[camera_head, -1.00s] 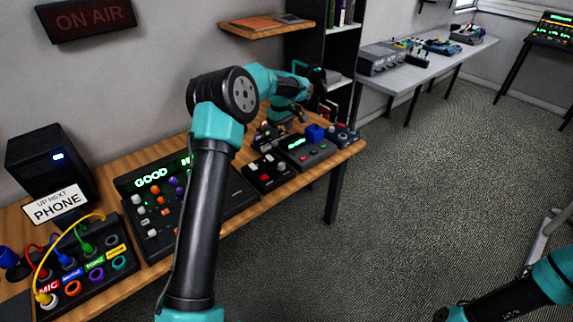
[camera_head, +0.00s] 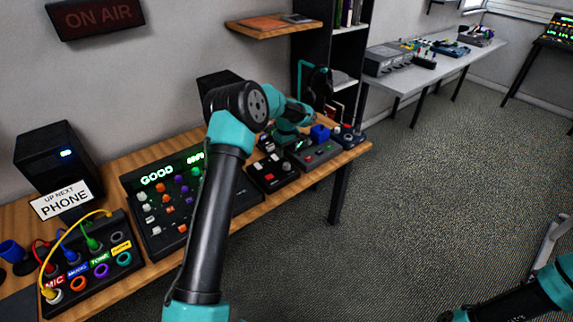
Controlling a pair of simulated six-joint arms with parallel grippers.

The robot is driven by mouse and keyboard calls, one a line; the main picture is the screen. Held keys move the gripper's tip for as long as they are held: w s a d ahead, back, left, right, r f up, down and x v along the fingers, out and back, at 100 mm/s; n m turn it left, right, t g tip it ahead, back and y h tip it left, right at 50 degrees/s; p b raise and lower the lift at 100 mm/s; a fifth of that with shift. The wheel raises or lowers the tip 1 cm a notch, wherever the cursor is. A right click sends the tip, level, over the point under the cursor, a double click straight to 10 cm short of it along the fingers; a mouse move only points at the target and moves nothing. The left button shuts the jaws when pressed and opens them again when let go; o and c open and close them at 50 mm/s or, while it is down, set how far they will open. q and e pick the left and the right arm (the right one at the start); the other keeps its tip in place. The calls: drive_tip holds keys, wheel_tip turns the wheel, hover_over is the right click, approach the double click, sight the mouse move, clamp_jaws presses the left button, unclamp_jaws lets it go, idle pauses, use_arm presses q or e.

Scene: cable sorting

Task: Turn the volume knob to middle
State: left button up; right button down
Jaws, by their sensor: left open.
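No volume label is readable, so I cannot tell which knob is the volume knob. A small black control box (camera_head: 262,186) with red and white controls and a pale round knob (camera_head: 287,166) sits on the wooden desk. Beside it is a grey unit (camera_head: 322,158) with a green display, partly covered by my arm. My left arm reaches over the desk, and my left gripper (camera_head: 268,143) is open just behind and above the small box, small and partly hidden by its wrist. Of my right arm only links show at the lower right; its gripper is out of view.
A mixer (camera_head: 143,213) with several coloured knobs stands on the desk (camera_head: 121,283), partly behind my left arm. A patch panel (camera_head: 88,284) with cables, a PHONE card (camera_head: 62,200) and a black speaker (camera_head: 55,158) are at left. A blue block (camera_head: 319,132) sits behind the grey unit.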

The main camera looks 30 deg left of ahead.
sight(287, 164)
use_arm(q)
wheel_tip(287, 164, down, 8)
drive_tip(key=shift+r, duration=0.15)
idle(0.3)
drive_tip(key=c, duration=0.9)
